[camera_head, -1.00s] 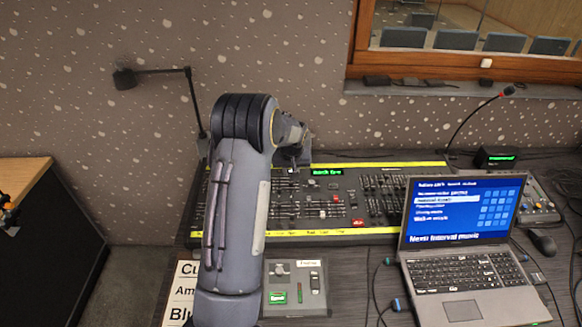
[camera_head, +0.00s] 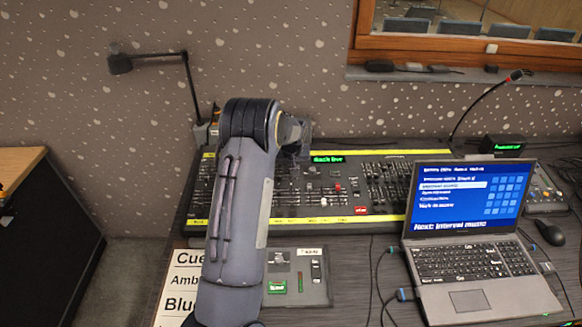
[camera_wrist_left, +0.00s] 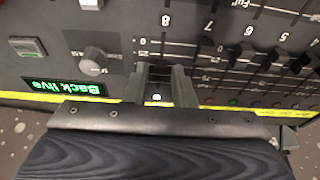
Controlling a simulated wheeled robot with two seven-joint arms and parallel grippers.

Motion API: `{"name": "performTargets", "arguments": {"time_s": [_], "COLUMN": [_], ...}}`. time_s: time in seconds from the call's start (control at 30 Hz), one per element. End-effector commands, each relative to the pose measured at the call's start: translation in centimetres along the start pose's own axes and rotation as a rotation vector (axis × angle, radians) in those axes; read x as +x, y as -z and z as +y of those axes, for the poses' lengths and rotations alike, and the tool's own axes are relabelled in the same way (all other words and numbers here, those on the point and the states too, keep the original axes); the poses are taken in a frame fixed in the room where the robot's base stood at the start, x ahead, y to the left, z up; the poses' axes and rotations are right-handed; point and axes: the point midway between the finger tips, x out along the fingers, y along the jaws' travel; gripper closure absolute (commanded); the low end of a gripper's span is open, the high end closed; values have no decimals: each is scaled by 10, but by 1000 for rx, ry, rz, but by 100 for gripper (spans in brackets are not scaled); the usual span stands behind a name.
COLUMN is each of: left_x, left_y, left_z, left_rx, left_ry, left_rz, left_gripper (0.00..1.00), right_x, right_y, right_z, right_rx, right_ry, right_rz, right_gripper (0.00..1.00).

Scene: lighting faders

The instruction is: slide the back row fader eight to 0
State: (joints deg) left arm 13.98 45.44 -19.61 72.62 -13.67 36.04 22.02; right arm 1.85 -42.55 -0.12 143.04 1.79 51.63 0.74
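The lighting desk (camera_head: 400,209) lies on the table. In the left wrist view, the fader panel (camera_wrist_left: 205,75) fills much of the picture. The number 8 (camera_wrist_left: 165,20) marks fader eight's lane, which runs down between my finger tips; I cannot make out its cap clearly. The dark fader seven (camera_wrist_left: 220,46) is to the right of it. My left gripper (camera_wrist_left: 163,75) is close over the panel, its two fingers apart astride that lane. In the head view, my left arm hides the gripper and part of the desk. My right gripper is not in view.
A green "Back live" display (camera_wrist_left: 68,88) and a knob (camera_wrist_left: 93,62) lie left of the fingers. A laptop (camera_head: 470,235) stands right of the desk. A lamp (camera_head: 150,62) and a microphone (camera_head: 487,95) rise behind. A small control box (camera_head: 297,278) is in front.

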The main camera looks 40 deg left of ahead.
Motion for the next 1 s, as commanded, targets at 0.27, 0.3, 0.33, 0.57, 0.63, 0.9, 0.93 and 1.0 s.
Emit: {"name": "performTargets", "arguments": {"time_s": [0.27, 0.3, 0.33, 0.57, 0.63, 0.9, 0.93, 1.0], "left_x": [0, 0, 0, -2, -2, -6, -6, -7], "left_y": [0, 0, 0, -8, -12, -25, -26, -30], "left_z": [0, 0, 0, 0, 0, 0, 0, 0], "left_rx": [0, 0, 0, 1, 2, 1, 1, 1], "left_ry": [0, 0, 0, 1, 1, 1, 0, 0], "left_rz": [0, 0, 0, -1, -1, -1, -1, -2], "left_gripper": [98, 98, 98, 98, 97, 97, 97, 97], "right_x": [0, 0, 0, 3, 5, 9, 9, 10], "right_y": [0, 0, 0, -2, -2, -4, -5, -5], "right_z": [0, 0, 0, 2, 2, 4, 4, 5], "right_rx": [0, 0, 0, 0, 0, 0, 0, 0], "right_ry": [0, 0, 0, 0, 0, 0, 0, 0], "right_rz": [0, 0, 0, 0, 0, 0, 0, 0], "right_gripper": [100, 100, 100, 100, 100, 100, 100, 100]}}
